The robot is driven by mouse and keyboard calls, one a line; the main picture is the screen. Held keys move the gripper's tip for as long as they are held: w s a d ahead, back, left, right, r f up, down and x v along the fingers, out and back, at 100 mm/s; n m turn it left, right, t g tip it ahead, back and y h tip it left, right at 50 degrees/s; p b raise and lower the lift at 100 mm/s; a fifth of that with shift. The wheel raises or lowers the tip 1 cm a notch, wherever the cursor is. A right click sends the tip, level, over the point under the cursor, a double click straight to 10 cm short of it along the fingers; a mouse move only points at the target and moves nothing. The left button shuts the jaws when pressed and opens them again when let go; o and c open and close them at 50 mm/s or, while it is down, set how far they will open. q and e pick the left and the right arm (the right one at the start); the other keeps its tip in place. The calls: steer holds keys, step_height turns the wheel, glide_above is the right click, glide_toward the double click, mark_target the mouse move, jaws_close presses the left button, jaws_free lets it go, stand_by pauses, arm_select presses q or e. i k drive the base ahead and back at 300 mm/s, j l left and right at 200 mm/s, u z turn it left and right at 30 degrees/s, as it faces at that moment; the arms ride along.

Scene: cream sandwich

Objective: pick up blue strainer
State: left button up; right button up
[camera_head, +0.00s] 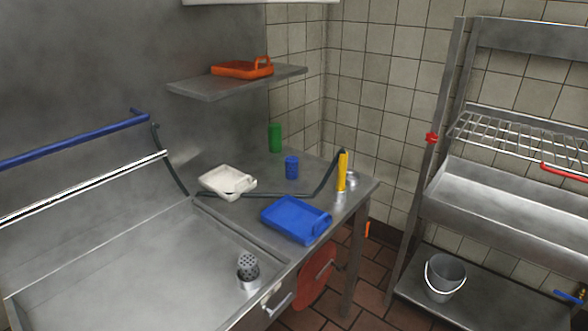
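A shallow blue tray-like piece with a raised handle (291,222), which looks like the blue strainer, lies on the steel counter (223,218) near its front edge. A small blue cylinder (292,169) stands upright farther back on the same counter. I cannot tell from this view whether either has strainer holes. Neither of my grippers is in view, and nothing visible is touching the blue piece.
A white tray (226,182), a green cylinder (275,138) and a yellow-handled tool (342,173) are on the counter. A dark hose crosses it behind the blue piece. An orange tray (243,69) sits on a wall shelf. A steel rack (500,215) stands right.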

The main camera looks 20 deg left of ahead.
mark_target(292, 163)
steer(key=u, duration=0.4)
steer(key=i+l+u, duration=0.15)
steer(key=u, duration=0.25)
steer(key=i+l+u, duration=0.1)
steer(key=l+u, duration=0.3)
steer(key=i+l+u, duration=0.1)
steer(key=u, duration=0.3)
steer(key=l+u, duration=0.35)
